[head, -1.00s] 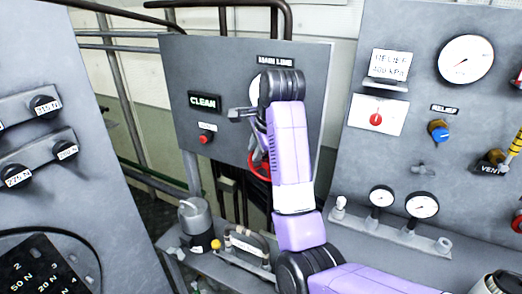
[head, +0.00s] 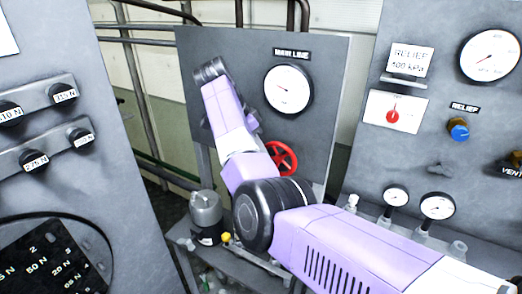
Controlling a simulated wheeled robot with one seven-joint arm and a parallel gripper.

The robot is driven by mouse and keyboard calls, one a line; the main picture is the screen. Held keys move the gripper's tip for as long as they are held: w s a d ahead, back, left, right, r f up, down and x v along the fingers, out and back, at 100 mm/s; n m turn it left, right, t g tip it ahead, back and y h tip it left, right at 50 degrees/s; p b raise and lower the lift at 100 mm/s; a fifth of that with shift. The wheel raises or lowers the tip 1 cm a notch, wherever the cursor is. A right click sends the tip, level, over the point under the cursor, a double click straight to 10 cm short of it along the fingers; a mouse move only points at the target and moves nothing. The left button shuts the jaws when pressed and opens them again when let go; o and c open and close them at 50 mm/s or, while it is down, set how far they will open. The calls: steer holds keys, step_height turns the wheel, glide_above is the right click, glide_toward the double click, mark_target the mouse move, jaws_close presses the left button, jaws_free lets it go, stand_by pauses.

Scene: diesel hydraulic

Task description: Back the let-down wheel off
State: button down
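A red spoked handwheel (head: 281,158) stands at the lower right of the grey main line panel (head: 325,70), below its round gauge (head: 289,90). It is the only wheel I see, and no label on it can be read. The gauge needle points to the upper left.
At right, a panel carries a relief gauge (head: 489,55), a blue relief knob (head: 458,129) and a red switch (head: 392,116). Small gauges (head: 437,205) stand below. A grey canister (head: 206,216) sits on the low shelf. Labelled weights (head: 62,94) hang at left.

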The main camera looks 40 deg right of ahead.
steer(key=shift+w+d+g+b, duration=0.25)
steer(key=shift+d+g+b, duration=0.05)
steer(key=shift+g+b, duration=0.1)
steer(key=shift+w+f+g+h+b, duration=0.1)
steer(key=shift+f+g+h+b, duration=0.1)
steer(key=shift+g+h+b, duration=0.4)
stand_by(0.4)
steer(key=c, duration=1.4)
jaws_free()
steer(key=shift+c, duration=0.2)
steer(key=shift+f, duration=0.15)
steer(key=shift+a+f, duration=0.15)
